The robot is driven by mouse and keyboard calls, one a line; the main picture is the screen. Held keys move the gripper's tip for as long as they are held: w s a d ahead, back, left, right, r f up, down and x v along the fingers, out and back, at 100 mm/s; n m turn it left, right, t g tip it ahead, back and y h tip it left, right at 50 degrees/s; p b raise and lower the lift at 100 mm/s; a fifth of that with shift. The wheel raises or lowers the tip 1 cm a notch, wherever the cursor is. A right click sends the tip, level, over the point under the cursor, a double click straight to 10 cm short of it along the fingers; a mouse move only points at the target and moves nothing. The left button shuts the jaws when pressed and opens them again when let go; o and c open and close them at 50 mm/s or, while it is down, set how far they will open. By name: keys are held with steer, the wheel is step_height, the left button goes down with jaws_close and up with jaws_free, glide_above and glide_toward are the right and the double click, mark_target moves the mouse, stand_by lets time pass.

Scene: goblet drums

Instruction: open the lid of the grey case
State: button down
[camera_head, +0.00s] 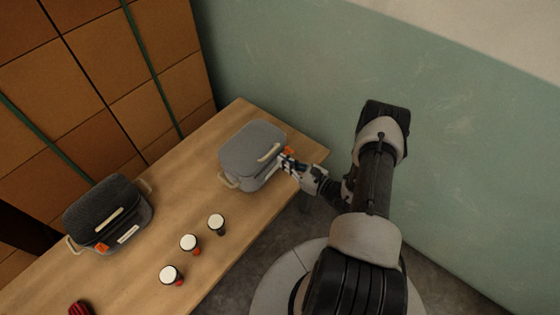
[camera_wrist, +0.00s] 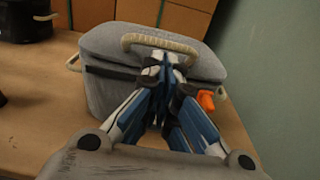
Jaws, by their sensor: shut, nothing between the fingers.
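The grey case (camera_head: 252,150) stands at the far right part of the wooden table, its lid down. It has a pale rope-like handle (camera_head: 269,153) on the lid, pale side handles and an orange piece (camera_head: 288,151) at the front right. In the wrist view the case (camera_wrist: 110,90) fills the middle, with the lid handle (camera_wrist: 160,42) arching behind my fingertips. My gripper (camera_head: 284,163) is shut and empty at the case's front side, near the lid seam. The wrist view shows its fingertips (camera_wrist: 166,58) together below the handle; whether they touch the case I cannot tell.
A black case (camera_head: 110,212) stands at the left of the wooden table (camera_head: 235,262). Several small goblet drums (camera_head: 189,243) stand between the cases, and a red-striped object (camera_head: 80,309) lies at the near left. Green wall (camera_head: 300,70) and stacked brown boxes (camera_head: 120,90) bound the table.

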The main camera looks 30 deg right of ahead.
steer(key=f+p+v, duration=0.1)
steer(key=p+v, duration=0.1)
steer(key=v, duration=0.7)
steer(key=w+a+f+g, duration=0.1)
steer(key=w, duration=0.2)
steer(key=w+a+f+g+h+p, duration=0.1)
steer(key=w+a+g, duration=0.1)
steer(key=w, duration=0.1)
steer(key=w+a+f+g+h+p, duration=0.1)
steer(key=w+a, duration=0.1)
steer(key=w, duration=0.1)
steer(key=shift+w+f+g, duration=0.25)
steer(key=shift+f+g, duration=0.1)
steer(key=shift+g, duration=0.05)
step_height(320, 180, up, 3)
steer(key=shift+w+f+p, duration=0.1)
steer(key=shift+p, duration=0.3)
steer(key=shift+w+a+r, duration=0.1)
steer(key=shift+r, duration=0.55)
